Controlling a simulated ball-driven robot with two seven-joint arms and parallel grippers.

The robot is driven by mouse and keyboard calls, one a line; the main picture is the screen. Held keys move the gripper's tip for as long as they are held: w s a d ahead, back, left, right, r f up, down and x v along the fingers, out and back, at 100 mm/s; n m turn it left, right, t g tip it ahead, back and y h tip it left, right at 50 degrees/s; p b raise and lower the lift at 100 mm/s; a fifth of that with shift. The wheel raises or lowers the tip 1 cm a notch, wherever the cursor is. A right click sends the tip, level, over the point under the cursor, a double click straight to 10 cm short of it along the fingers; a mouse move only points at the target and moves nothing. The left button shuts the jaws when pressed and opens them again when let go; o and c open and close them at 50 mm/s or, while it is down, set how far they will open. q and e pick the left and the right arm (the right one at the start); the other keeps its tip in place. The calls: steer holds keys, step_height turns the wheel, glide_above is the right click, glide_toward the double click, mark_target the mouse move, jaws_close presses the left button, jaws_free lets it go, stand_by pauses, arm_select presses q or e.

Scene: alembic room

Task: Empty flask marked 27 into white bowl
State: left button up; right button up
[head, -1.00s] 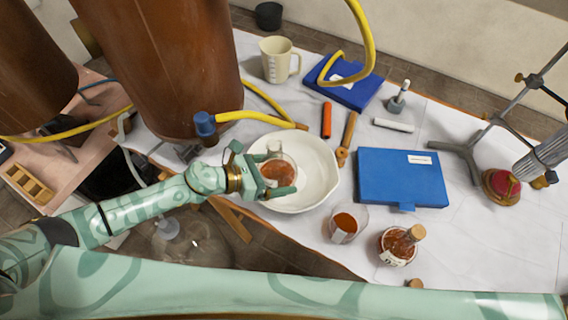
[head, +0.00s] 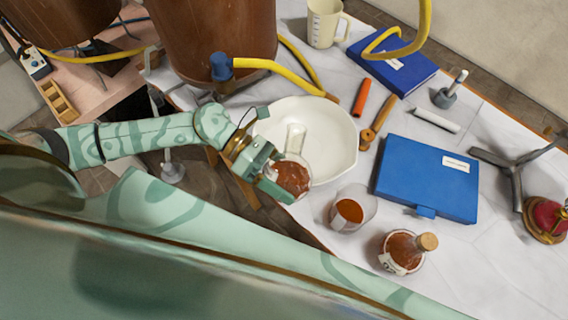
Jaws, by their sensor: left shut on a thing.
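My left gripper (head: 264,173) is shut on a round glass flask (head: 292,180) with red-brown contents in its body. The flask's clear neck (head: 296,139) points away from me, over the white bowl (head: 338,127). The flask's body overlaps the bowl's near left rim in the picture; I cannot tell its height above it. No number is readable on this flask. The visible inside of the bowl looks clean and white. A second round flask (head: 397,255), corked and with a white label, stands on the table; its mark is too small to read. My right gripper is not in view.
A glass beaker (head: 353,208) with red-brown liquid stands just right of the held flask. A blue case (head: 428,177) lies right of the bowl. A wooden tool (head: 376,124) and an orange stick (head: 361,98) lie beside the bowl. A large copper vessel (head: 210,45) stands behind my left arm.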

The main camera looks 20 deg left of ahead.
mark_target(286, 166)
arm_select(q)
steer(key=shift+w+r+n+g, duration=0.4)
steer(key=shift+w+n, duration=0.1)
steer(key=shift+w, duration=0.2)
steer(key=shift+a+r+n+h, duration=0.1)
steer(key=shift+r+n+h, duration=0.2)
steer(key=shift+r+n, duration=0.1)
steer(key=r+n+g+p, duration=0.1)
steer(key=s+r+n+g+p, duration=0.1)
steer(key=n+p, duration=0.1)
steer(key=shift+s+r+h, duration=0.2)
steer(key=shift+r+h, duration=0.1)
steer(key=shift+h, duration=0.1)
step_height(286, 166, up, 3)
steer(key=n+h+p, duration=0.1)
steer(key=n+p, duration=0.1)
steer(key=n, duration=0.1)
steer(key=shift+f+g+p, duration=0.15)
steer(key=shift+g+p, duration=0.2)
steer(key=shift+g, duration=0.05)
steer(key=shift+f, duration=0.25)
steer(key=shift+w+r+n+h, duration=0.1)
steer(key=shift+r+n+h, duration=0.2)
steer(key=shift+r+n, duration=0.1)
steer(key=shift+w+r+n+h+p, duration=0.1)
steer(key=shift+r+n+h+p, duration=0.3)
steer(key=shift+r+n, duration=0.6)
stand_by(1.3)
